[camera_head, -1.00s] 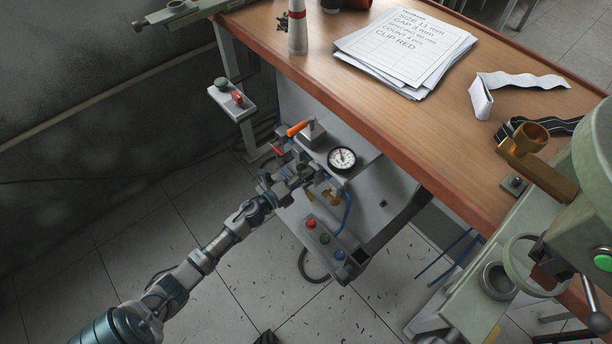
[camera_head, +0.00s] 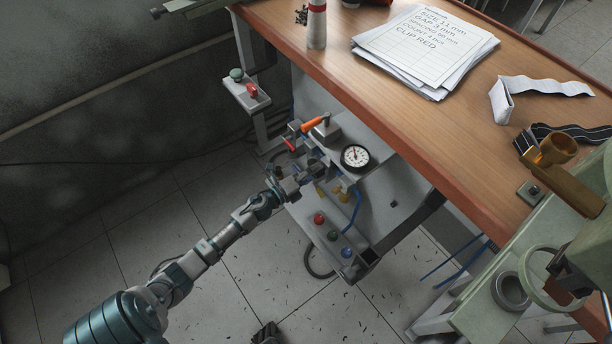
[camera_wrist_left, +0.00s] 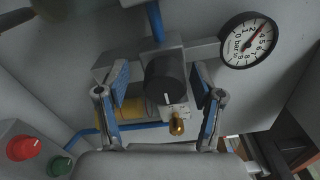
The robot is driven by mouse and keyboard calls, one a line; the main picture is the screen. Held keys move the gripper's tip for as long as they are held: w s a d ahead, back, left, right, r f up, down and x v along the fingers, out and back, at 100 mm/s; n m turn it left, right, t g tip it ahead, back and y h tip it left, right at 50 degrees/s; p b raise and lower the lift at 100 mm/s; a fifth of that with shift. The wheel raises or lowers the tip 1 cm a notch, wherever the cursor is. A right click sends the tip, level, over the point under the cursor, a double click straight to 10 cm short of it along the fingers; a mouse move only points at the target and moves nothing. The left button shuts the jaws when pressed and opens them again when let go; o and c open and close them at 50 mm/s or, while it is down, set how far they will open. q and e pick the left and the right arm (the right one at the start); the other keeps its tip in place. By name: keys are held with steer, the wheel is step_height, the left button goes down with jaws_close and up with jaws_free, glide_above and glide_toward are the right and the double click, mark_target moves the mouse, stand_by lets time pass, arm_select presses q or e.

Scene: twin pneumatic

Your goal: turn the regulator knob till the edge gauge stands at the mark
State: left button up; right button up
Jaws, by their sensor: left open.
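The black regulator knob (camera_wrist_left: 166,80) with a white line on its face shows in the left wrist view, on a grey block. My left gripper (camera_wrist_left: 160,86) is open, with one blue-padded finger on each side of the knob. I cannot tell if either finger touches it. In the head view my left gripper (camera_head: 304,177) is at the panel under the bench edge and hides the knob. The round white gauge (camera_head: 355,157) is just right of it; in the wrist view the gauge (camera_wrist_left: 249,41) shows a red line toward the upper right. My right gripper is not in view.
A brass fitting (camera_wrist_left: 177,124) sits just below the knob, near the fingers. Red (camera_head: 319,218), green and blue buttons are on a box below. An orange handle (camera_head: 312,121) is above the gripper. The wooden bench top (camera_head: 400,125) overhangs the panel.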

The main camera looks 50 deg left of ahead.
arm_select(q)
steer(key=s+a, duration=0.1)
steer(key=s, duration=1)
steer(key=shift+s+f, duration=0.2)
steer(key=shift+s, duration=0.15)
stand_by(1.3)
